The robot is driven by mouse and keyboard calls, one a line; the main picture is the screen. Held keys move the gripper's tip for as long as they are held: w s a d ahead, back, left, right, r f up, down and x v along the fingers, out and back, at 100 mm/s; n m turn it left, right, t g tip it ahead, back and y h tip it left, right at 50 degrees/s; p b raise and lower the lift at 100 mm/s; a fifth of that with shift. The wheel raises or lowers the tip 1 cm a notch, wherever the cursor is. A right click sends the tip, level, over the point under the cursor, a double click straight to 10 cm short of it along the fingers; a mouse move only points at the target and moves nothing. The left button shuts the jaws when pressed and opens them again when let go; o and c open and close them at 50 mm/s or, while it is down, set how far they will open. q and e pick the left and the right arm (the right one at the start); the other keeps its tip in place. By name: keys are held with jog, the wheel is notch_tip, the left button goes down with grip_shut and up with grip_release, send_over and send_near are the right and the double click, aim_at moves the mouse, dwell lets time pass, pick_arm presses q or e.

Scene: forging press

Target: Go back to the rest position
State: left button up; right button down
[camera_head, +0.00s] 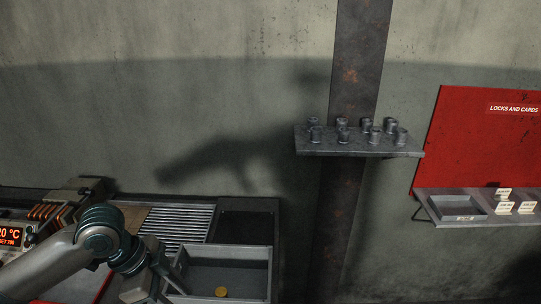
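My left arm comes in from the lower left, with its elbow-like joint near the dark grate and its wrist bending down toward the grey bin. My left gripper (164,280) is at the left wall of the bin (262,258), low in the picture. Its fingers are dark and small here, so I cannot tell whether they are open or shut, or whether they touch the bin. My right gripper is not in view.
A machine with an orange temperature display (10,236) and copper coils (45,211) stands at left. A slatted grate (178,224) lies behind the bin. A wall shelf (357,148) holds several dark cylinders. A red lock-and-card board (480,140) hangs at right, above a grey tray shelf (470,222).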

pick_arm(q)
jog(key=s+d+f+n+t, duration=0.2)
jog(key=s+d+f+n, duration=0.1)
jog(key=f, duration=0.4)
jog(key=s+d+f+n+t, duration=0.1)
jog(key=s+d+f+n, duration=0.25)
jog(key=f, duration=0.25)
jog(key=s+a+f+n+y, duration=0.4)
jog(key=s+a+f+n, duration=0.5)
jog(key=s, duration=0.5)
notch_tip(320, 180, down, 34)
jog(key=m+g+b, duration=0.1)
jog(key=m+b, duration=0.1)
jog(key=b, duration=0.5)
jog(key=s+a+f+g+b, duration=0.1)
jog(key=s+a+f+b, duration=0.1)
jog(key=s+f, duration=0.7)
jog(key=s+a+f+b, duration=0.2)
jog(key=s+f+b, duration=0.3)
jog(key=s+f, duration=0.5)
notch_tip(320, 180, down, 7)
jog(key=shift+f+g+y, duration=0.15)
jog(key=shift+g+y, duration=0.15)
jog(key=shift+g, duration=0.1)
